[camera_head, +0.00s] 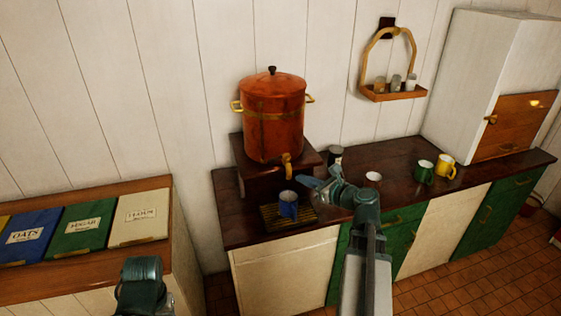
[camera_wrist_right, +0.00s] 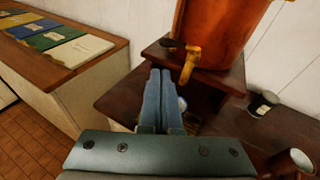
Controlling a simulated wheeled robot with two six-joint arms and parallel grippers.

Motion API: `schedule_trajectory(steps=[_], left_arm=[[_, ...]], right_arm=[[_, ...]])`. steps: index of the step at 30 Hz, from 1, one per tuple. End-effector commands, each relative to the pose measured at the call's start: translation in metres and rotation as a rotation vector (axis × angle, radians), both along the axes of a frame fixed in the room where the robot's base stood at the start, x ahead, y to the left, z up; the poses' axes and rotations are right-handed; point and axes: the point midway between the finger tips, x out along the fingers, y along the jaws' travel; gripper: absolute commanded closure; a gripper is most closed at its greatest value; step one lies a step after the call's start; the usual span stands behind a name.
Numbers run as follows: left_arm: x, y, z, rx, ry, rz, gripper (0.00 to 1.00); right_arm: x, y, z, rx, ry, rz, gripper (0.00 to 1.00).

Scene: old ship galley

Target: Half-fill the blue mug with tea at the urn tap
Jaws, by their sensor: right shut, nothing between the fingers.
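The blue mug (camera_head: 288,205) stands upright on a slatted drip tray (camera_head: 268,221), below the brass tap (camera_head: 287,166) of the copper urn (camera_head: 273,115). I cannot tell what is inside the mug, and no stream shows at the tap. My right gripper (camera_head: 306,182) is shut and empty, just right of the mug and tap in the head view. In the right wrist view its blue fingers (camera_wrist_right: 159,78) lie together, pointing toward the urn, with the tap (camera_wrist_right: 188,65) just beyond and its dark handle to the left. They hide most of the mug there. A part of my left arm shows at lower left, without fingers.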

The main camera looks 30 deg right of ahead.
Motion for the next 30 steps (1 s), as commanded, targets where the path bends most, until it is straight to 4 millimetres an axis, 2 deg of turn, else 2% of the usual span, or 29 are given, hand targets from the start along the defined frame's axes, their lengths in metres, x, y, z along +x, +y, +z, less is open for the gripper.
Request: schedule_trajectory(steps=[3, 8, 11, 24, 30], left_arm=[[0.000, 0.000, 0.002, 0.000, 0.000, 0.000, 0.43], [0.000, 0.000, 0.001, 0.000, 0.000, 0.000, 0.43], [0.000, 0.000, -0.001, 0.000, 0.000, 0.000, 0.43], [0.000, 0.000, -0.019, 0.000, 0.000, 0.001, 0.43], [0.000, 0.000, -0.024, 0.000, 0.000, 0.001, 0.43]], right_arm=[[-0.004, -0.014, 0.007, 0.050, -0.017, -0.043, 1.00], [-0.003, -0.015, 0.007, 0.059, -0.019, -0.047, 1.00], [0.005, -0.014, 0.005, 0.057, -0.018, -0.043, 1.00], [0.088, 0.000, -0.013, 0.054, -0.017, -0.040, 1.00], [0.116, 0.005, -0.018, 0.054, -0.017, -0.042, 1.00]])
